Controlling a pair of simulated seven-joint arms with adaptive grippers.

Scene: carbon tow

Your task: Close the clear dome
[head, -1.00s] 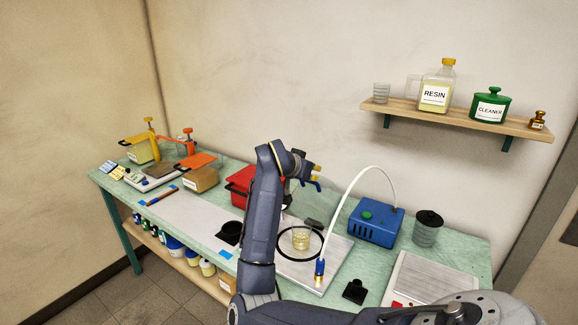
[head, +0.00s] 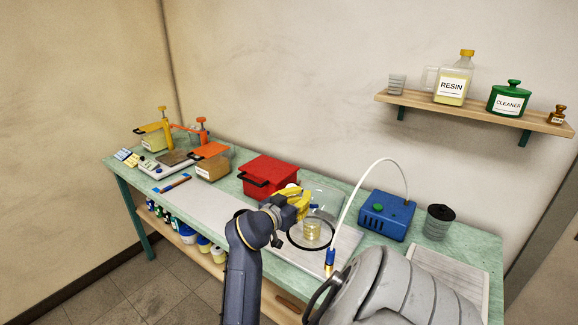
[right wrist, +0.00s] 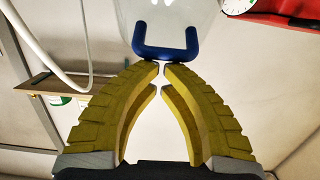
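The clear dome (head: 326,196) stands tilted up at the back of a black ring (head: 291,240) on the pale plate, apart from most of the ring. Its blue handle (head: 313,208) faces my right gripper (head: 303,203). In the right wrist view the handle (right wrist: 165,52) lies across just beyond my yellow fingertips (right wrist: 161,66), which are almost together with only a sliver between them. The fingertips are at or against the handle bar; contact is hard to tell. Nothing shows held between them. A clear cup of yellowish resin (head: 312,230) stands inside the ring. My left gripper is not in view.
A red box (head: 270,172) stands left of the dome. A blue pump (head: 385,215) stands to the right, with a white hose (head: 350,185) arching down to a nozzle beside the ring. A dark-lidded canister (head: 438,222) is farther right.

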